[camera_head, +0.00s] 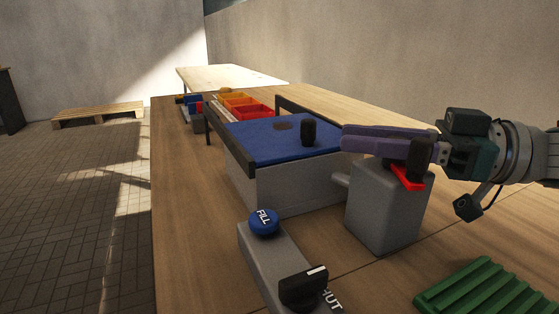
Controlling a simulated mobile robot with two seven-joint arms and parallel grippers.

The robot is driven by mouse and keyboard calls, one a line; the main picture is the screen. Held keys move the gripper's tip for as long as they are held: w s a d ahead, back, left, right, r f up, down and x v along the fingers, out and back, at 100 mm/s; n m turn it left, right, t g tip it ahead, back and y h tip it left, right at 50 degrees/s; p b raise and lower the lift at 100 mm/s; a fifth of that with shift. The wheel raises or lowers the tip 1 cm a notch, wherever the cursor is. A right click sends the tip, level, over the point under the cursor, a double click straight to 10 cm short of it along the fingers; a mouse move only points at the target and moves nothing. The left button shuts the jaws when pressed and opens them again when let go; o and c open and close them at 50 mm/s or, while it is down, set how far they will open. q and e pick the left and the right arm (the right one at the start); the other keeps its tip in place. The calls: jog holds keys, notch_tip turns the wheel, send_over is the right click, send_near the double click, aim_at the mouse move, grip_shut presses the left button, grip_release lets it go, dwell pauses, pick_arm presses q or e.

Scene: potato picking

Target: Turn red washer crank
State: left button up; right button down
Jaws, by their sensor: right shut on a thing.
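The red washer crank (407,181) sits on top of a grey box at the right, with a black upright handle (420,158) on its arm. My right gripper (347,139) comes in from the right with long purple fingers, shut on the black handle near the base of the fingers. Part of the crank arm is hidden under the gripper. My left gripper is not in view.
A washer tank with a blue lid (265,142) and black knob (308,132) stands left of the grey box (384,215). In front are a blue FILL button (264,222) and a black switch (303,288). A green ridged tray (487,291) lies at lower right. Orange bins (253,112) stand behind.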

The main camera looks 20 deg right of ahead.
jog(key=n+g+b, duration=0.1)
jog(key=n+g+y+b, duration=0.1)
jog(key=g+b, duration=0.1)
jog(key=n+g+y+b, duration=0.1)
jog(key=g+b, duration=0.1)
jog(key=shift+s+a+f+n, duration=0.25)
jog(key=shift+s+n, duration=0.05)
jog(key=shift+s, duration=0.1)
jog(key=shift+s+r+n+g+y+b, duration=0.1)
jog(key=shift+s+n+g+y+b, duration=0.15)
jog(key=shift+g+b, duration=0.25)
jog(key=shift+r+n+g+y+b, duration=0.1)
jog(key=shift+n+g+y+b, duration=0.05)
jog(key=shift+n+g+b, duration=0.3)
jog(key=c, duration=0.9)
grip_release()
jog(key=shift+o, duration=0.2)
